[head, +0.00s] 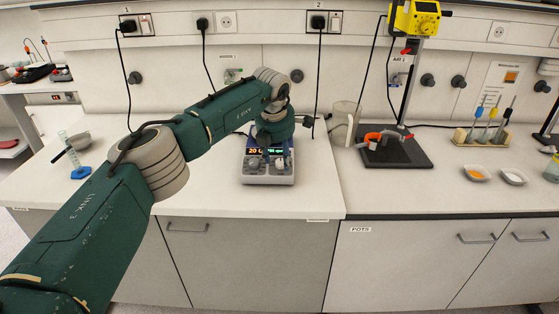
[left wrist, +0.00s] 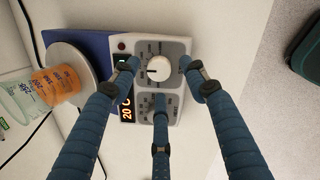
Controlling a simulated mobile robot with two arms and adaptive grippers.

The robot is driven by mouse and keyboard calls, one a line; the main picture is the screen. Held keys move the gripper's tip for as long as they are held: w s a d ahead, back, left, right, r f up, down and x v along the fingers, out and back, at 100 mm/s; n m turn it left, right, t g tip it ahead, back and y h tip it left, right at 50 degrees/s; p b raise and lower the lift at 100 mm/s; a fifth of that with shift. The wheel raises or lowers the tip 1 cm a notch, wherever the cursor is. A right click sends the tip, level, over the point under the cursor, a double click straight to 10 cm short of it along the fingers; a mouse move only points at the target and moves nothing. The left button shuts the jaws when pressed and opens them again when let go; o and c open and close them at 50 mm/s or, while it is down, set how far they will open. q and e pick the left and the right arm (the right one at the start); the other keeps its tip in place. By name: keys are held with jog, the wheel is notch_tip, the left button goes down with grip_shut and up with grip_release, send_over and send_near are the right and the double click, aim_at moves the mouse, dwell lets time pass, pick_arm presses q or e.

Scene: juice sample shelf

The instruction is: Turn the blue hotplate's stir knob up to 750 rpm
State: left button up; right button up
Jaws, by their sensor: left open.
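The blue hotplate (head: 267,167) stands on the left bench, with a grey front panel and two lit displays. The left one reads 20 C; the other is a green rpm value I cannot read surely. In the left wrist view, the white stir knob (left wrist: 159,68) has a dark pointer line at its left side. A second knob (left wrist: 160,105) is partly hidden behind a finger. My left gripper (left wrist: 159,75) is open, its three fingers spread around the stir knob. I cannot tell whether they touch it. My right gripper is in neither view.
An orange-filled vessel (left wrist: 55,84) stands at the hotplate's pale round top (left wrist: 75,60), beside a clear vessel (left wrist: 17,98). The bench front (head: 215,195) is clear.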

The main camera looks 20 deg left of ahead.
pick_arm(q)
jog(key=v, duration=1)
